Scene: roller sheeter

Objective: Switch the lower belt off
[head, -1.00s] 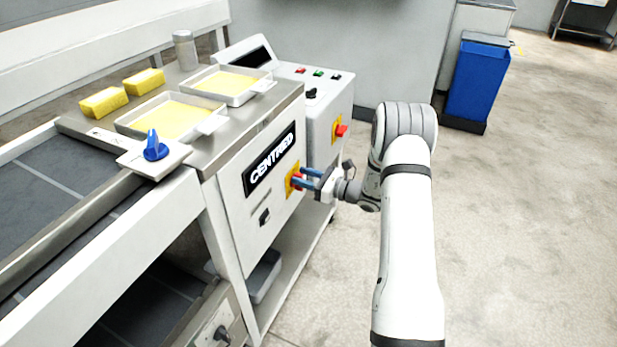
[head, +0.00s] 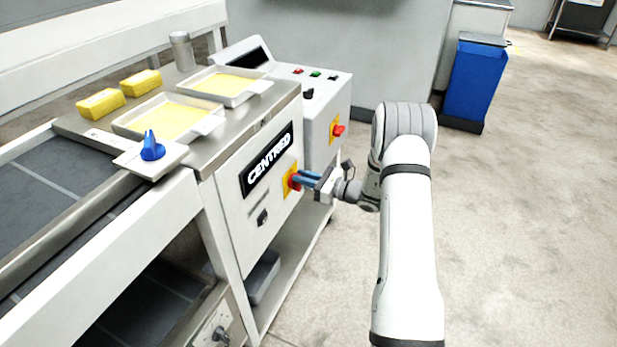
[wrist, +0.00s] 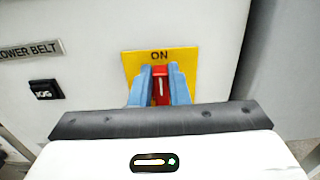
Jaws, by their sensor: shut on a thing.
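The lower belt switch is a red knob (wrist: 160,84) on a yellow plate (wrist: 187,62) on the machine's front panel. In the wrist view the plate reads "ON" above the knob, and the knob's white line stands upright, toward that word. A "LOWER BELT" label (wrist: 30,51) is to the left. My gripper (wrist: 160,82) has its blue fingers shut on the red knob, one on each side. In the head view my gripper (head: 300,180) reaches the yellow plate (head: 290,182) from the right. The plate's lower part is hidden in the wrist view.
A black JOG button (wrist: 46,90) is left of the switch. Another red switch (head: 337,130) on yellow is on the control box behind. A blue knob (head: 152,148) is at the left, near trays (head: 215,122) and yellow sponge-like blocks. Open floor lies to the right.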

